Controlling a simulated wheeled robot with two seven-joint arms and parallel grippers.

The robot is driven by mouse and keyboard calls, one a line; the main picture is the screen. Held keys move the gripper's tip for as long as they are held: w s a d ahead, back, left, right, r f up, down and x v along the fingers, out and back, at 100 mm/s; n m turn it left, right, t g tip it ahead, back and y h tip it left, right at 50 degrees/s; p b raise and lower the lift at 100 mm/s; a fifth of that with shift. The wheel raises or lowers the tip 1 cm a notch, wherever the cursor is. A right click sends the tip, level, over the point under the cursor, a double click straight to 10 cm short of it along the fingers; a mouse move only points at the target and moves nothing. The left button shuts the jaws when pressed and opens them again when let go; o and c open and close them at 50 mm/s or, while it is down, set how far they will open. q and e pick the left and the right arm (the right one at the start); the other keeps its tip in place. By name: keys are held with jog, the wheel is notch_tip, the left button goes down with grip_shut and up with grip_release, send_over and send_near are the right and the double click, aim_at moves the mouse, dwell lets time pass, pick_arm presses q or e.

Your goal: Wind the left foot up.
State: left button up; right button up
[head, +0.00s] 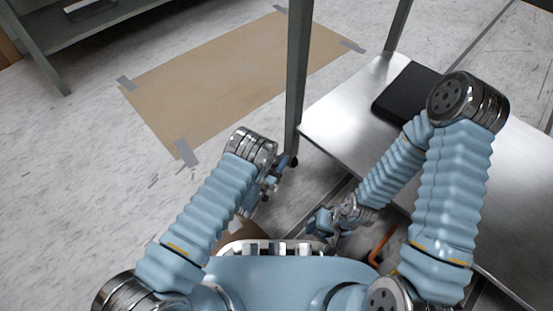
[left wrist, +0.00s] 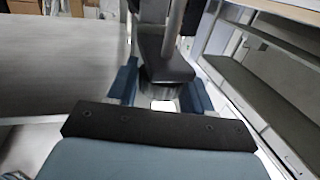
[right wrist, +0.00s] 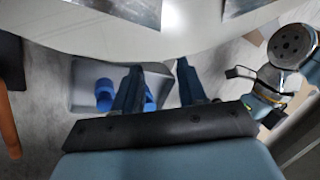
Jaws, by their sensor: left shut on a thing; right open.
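The left foot (head: 293,162) shows in the head view as a small dark piece at the bottom of the grey table leg (head: 297,80). My left gripper (head: 272,182) is at it, low beside the leg. In the left wrist view a dark block with a grey round part (left wrist: 166,90) sits between the blue fingers, under a post, and the gripper is shut on it. The foot's lower end is hard to make out. My right gripper (head: 322,222) is open and empty, apart from the foot; its fingers also show in the right wrist view (right wrist: 160,85).
A metal table (head: 345,115) carries a black flat object (head: 405,95). A brown sheet (head: 230,80) is taped to the floor. A shelf (head: 95,30) stands at upper left. A grey bin (right wrist: 85,75) holds blue items (right wrist: 105,93). An orange bar (head: 382,245) is near my right arm.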

pick_arm(q)
jog(key=shift+n+t+y, duration=0.4)
jog(key=shift+n+y, duration=0.1)
jog(key=shift+y, duration=0.2)
jog(key=shift+c, duration=0.4)
jog(key=n+t+y, duration=0.1)
jog(key=n+y, duration=0.2)
jog(key=y, duration=0.1)
jog(key=n+y, duration=0.2)
jog(key=y, duration=0.1)
jog(key=n+y, duration=0.2)
jog(key=y, duration=0.2)
jog(key=n+g+y, duration=0.1)
jog(key=n+y, duration=0.1)
jog(key=y, duration=0.1)
jog(key=n+g+y, duration=0.1)
jog(key=n+y, duration=0.2)
jog(key=y, duration=0.1)
jog(key=shift+s+g, duration=0.1)
jog(key=shift+g, duration=0.2)
jog(key=shift+f+n+g+y, duration=0.1)
jog(key=shift+n+g+y, duration=1.9)
jog(key=shift+g+y, duration=0.2)
jog(key=shift+g, duration=0.3)
jog(key=o, duration=1)
jog(key=shift+c, duration=0.2)
